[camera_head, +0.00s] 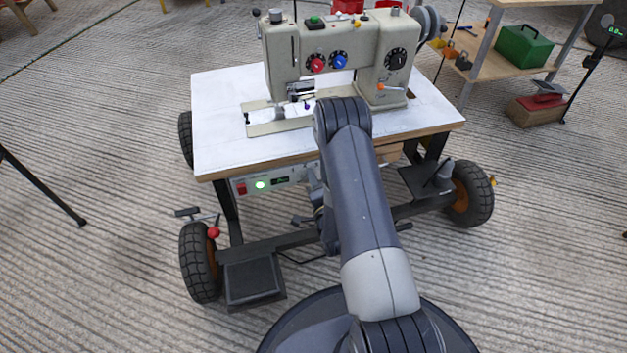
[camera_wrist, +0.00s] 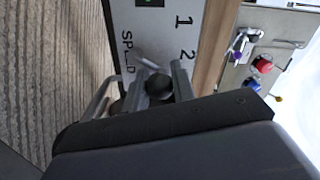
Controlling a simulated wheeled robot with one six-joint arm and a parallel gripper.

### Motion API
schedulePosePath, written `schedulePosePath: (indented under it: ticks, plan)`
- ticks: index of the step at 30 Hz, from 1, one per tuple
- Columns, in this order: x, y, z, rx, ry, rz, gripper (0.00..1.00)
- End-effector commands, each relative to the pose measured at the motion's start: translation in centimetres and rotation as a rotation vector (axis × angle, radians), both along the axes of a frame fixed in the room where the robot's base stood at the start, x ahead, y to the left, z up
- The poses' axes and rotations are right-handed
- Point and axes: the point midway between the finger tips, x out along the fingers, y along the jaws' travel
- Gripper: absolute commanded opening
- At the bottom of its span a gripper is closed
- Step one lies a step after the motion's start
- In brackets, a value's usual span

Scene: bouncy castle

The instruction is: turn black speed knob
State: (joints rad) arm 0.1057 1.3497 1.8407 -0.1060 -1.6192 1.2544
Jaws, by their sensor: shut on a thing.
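The black speed knob (camera_wrist: 159,88) is a dark round knob on a pale control panel (camera_wrist: 158,35) marked "SPEED", "1" and "2". In the wrist view, my gripper (camera_wrist: 160,76) has one finger on each side of the knob and is shut on it. In the head view, the same panel (camera_head: 261,185) hangs under the table's front edge, with a red switch and a lit green light. My arm covers the knob in the head view, and the gripper is mostly hidden there. The knob's pointer position cannot be read clearly.
A beige sewing machine (camera_head: 340,50) with red, blue and black dials stands on a white-topped table (camera_head: 225,125) on a wheeled frame. A black pedal (camera_head: 252,278) sits low at front left. A shelf with a green box (camera_head: 523,47) stands at back right. Open floor lies on the left.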

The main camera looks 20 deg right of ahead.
Motion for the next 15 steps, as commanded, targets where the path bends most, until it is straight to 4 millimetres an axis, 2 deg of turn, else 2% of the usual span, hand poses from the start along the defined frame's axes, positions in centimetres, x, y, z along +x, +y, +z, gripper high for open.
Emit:
schedulePosePath:
  ticks: [1, 2, 3, 9, 15]
  plan:
    - [0.00, -0.01, -0.05, 0.001, 0.001, 0.000, 0.02]
    - [0.00, -0.01, -0.05, 0.000, 0.001, 0.000, 0.26]
    - [0.00, -0.01, -0.05, 0.000, 0.001, 0.000, 0.30]
    - [0.01, -0.01, -0.03, 0.000, 0.001, 0.000, 0.46]
    - [0.00, -0.01, -0.02, -0.001, 0.000, 0.000, 0.47]
